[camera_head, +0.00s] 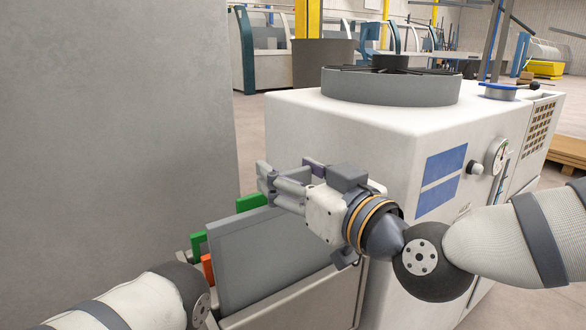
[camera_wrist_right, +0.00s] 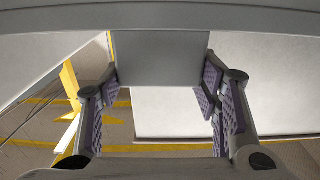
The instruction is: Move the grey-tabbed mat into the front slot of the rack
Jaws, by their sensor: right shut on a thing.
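The grey-tabbed mat (camera_head: 270,252) is a flat grey panel standing upright at the front of the rack (camera_head: 340,298). Its lower edge meets the rack's pale front wall; I cannot tell how deep it sits. My right gripper (camera_head: 276,182) is at the mat's top edge, shut on its grey tab. In the right wrist view, the purple-padded fingers of my right gripper (camera_wrist_right: 160,98) flank a grey piece of the mat (camera_wrist_right: 160,58). The tab is mostly hidden by the fingers in the head view. My left arm enters at the lower left, but its gripper is out of frame.
Behind the mat are green tabs (camera_head: 251,202) and an orange tab (camera_head: 207,268). A large grey wall (camera_head: 110,130) stands at left. A white machine (camera_head: 385,125) with a round grey top (camera_head: 390,88) stands close behind and right of my right gripper.

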